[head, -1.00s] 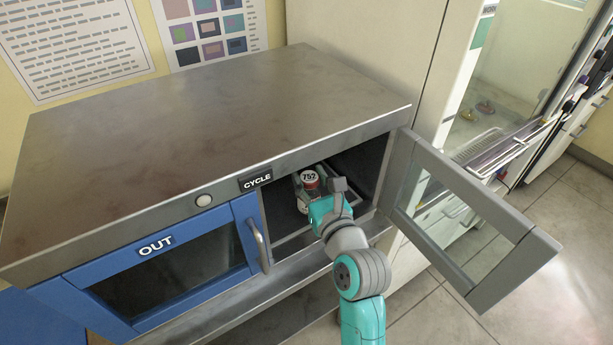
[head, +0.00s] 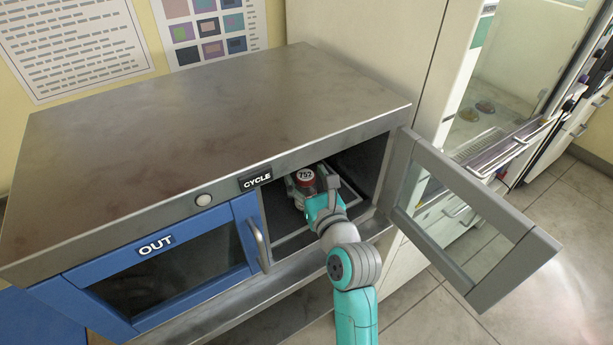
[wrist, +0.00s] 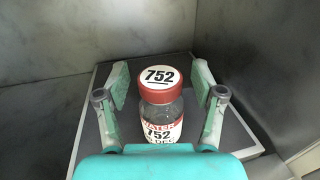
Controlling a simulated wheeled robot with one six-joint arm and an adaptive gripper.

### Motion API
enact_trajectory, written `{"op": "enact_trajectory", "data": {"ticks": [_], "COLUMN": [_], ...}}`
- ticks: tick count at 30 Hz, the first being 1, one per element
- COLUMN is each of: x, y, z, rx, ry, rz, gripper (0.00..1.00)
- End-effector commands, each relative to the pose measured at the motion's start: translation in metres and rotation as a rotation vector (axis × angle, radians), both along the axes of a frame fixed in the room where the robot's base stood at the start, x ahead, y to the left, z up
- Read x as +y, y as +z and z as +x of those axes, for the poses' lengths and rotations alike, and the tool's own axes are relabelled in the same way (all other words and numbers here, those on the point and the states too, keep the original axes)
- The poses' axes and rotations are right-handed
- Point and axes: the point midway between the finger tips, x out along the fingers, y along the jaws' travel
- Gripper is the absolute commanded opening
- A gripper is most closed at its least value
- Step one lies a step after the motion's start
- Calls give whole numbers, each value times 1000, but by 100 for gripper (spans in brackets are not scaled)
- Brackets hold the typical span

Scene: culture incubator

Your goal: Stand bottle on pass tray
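The bottle (head: 306,176) is clear with a red cap and a white top marked 752. It stands upright inside the open right-hand compartment, and the wrist view shows it (wrist: 161,95) over the dark, pale-rimmed pass tray (wrist: 84,118). The tray's front rim shows in the head view (head: 291,239). My gripper (wrist: 161,90) is open, with one finger on each side of the bottle and a visible gap on both sides. In the head view my gripper (head: 308,188) partly hides the bottle. The bottle's base is hidden behind my gripper's body in the wrist view.
The open glazed door (head: 478,215) stands out to the right of the compartment. The blue OUT door (head: 160,265) at left is shut. The steel cabinet top (head: 200,120) is above my arm and bare. Dark compartment walls enclose my gripper closely.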

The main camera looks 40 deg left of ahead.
Motion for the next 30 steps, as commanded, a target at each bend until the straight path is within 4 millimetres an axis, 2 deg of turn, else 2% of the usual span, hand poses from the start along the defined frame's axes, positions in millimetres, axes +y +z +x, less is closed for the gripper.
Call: {"op": "enact_trajectory", "data": {"ticks": [5, 8, 21, 30], "x": [0, -8, -76, -99], "y": [3, 2, 2, 3], "z": [0, -5, -51, -66], "rx": [-1, 0, 1, 0], "ry": [0, -1, -2, -1], "rz": [0, 0, -1, 0], "gripper": [68, 68, 68, 68]}}
